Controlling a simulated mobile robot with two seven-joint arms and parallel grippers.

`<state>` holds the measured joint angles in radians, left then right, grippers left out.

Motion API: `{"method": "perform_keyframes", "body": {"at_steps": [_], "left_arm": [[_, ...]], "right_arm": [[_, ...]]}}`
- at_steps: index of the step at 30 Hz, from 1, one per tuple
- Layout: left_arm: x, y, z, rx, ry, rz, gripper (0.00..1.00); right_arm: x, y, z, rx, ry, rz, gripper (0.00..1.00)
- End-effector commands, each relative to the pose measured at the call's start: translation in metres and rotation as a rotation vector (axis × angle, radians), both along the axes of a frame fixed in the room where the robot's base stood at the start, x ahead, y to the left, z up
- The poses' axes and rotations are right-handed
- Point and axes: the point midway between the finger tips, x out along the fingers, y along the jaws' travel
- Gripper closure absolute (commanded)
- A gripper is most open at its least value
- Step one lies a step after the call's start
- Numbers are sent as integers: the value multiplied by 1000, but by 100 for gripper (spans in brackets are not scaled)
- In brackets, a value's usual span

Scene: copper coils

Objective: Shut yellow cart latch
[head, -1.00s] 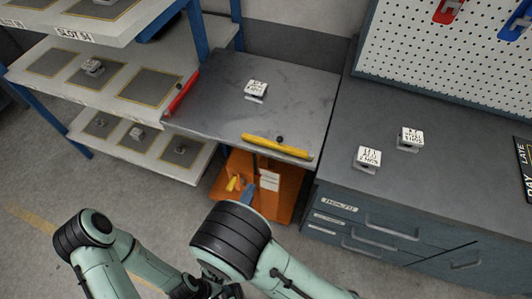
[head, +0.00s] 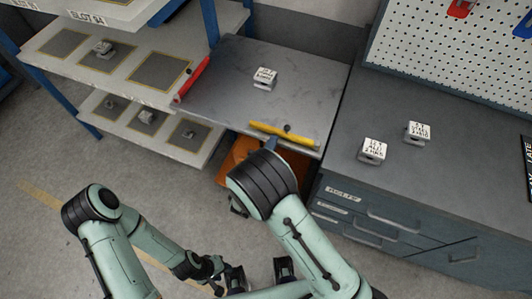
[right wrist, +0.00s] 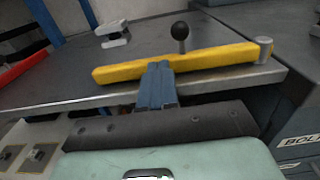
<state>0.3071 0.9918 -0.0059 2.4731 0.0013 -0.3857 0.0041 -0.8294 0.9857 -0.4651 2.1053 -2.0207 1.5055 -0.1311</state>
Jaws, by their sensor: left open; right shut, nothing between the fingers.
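The yellow latch (head: 284,135) is a bar along the near edge of the grey cart top (head: 225,110). In the right wrist view the yellow bar (right wrist: 200,62) lies nearly level, with a pivot at its right end and a black ball knob behind its middle. My right gripper (right wrist: 157,80) is shut and empty, its blue fingertips at the bar's near side; I cannot tell whether they touch. In the head view its tip (head: 272,144) shows just below the bar. My left gripper (head: 260,276) is open and empty, low at the bottom, away from the cart.
A red latch bar (head: 193,80) is on the cart's left edge. A labelled coil block (head: 264,78) sits on the cart top. A shelf rack (head: 130,65) stands left. A drawer bench (head: 440,180) with two labelled blocks stands close on the right.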

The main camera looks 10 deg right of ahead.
Motion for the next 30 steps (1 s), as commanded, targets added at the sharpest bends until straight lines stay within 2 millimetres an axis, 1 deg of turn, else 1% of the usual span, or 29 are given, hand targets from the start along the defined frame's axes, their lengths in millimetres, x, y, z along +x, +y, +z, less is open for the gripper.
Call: {"method": "perform_keyframes", "body": {"at_steps": [4,17,22,24,27,30], "left_arm": [[1,0,2,0,-1,0,57],[1,0,2,0,-1,0,57],[2,0,5,0,-2,0,57],[3,0,7,0,-3,0,57],[4,0,8,0,-4,0,57],[4,0,8,0,-4,0,57]], "right_arm": [[7,-5,0,-1,1,0,100],[11,-6,0,0,-2,-18,100],[25,-11,0,1,-4,-117,100],[36,-18,0,1,-3,-143,100],[50,-27,0,0,-1,-138,100],[55,-31,0,-1,1,-137,100]]}}
